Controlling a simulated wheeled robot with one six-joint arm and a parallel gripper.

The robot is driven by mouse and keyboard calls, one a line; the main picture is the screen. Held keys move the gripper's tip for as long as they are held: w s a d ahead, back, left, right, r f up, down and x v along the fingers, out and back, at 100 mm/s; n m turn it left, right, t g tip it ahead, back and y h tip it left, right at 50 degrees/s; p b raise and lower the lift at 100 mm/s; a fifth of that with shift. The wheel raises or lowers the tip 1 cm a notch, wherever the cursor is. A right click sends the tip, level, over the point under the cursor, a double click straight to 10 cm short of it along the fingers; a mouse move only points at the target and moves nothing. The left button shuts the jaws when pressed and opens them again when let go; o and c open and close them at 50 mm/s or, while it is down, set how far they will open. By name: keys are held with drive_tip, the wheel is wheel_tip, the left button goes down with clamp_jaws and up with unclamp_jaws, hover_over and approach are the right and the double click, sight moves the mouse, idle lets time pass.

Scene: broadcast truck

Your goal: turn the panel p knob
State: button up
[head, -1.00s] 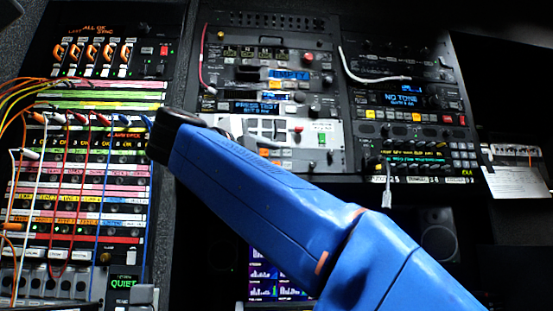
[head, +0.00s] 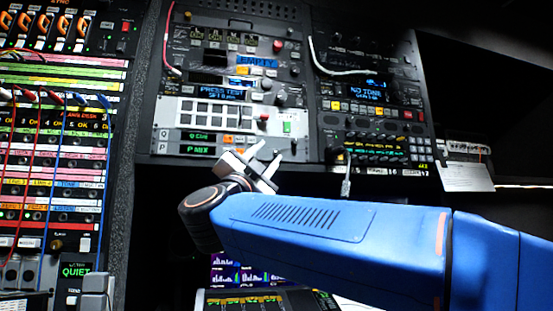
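The row marked P, with a green "P MIX" display (head: 197,149), is at the bottom of the middle rack in the head view. A similar row marked Q (head: 195,135) is just above it. My gripper (head: 266,155) is just below and right of these rows, its two pale fingers pointing up and to the right with a gap between them. It looks open and empty. I cannot make out the panel P knob clearly; the right part of the row is partly behind or close to the fingers. I see no clear contact.
A cable (head: 345,185) hangs below the right rack. A patch bay (head: 60,160) with several cords fills the left. A lit monitor (head: 245,268) and a lit console (head: 265,300) are below my arm. A white paper (head: 466,177) hangs at right.

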sight(277, 155)
wheel_tip(277, 155, down, 9)
drive_tip(key=d+n+t+y, duration=0.2)
drive_tip(key=n+t+y, duration=0.1)
drive_tip(key=n+y, duration=0.7)
drive_tip(key=shift+n+h, duration=0.3)
drive_tip(key=shift+h, duration=0.1)
drive_tip(key=x, duration=1.7)
drive_tip(key=shift+f, duration=0.1)
clamp_jaws()
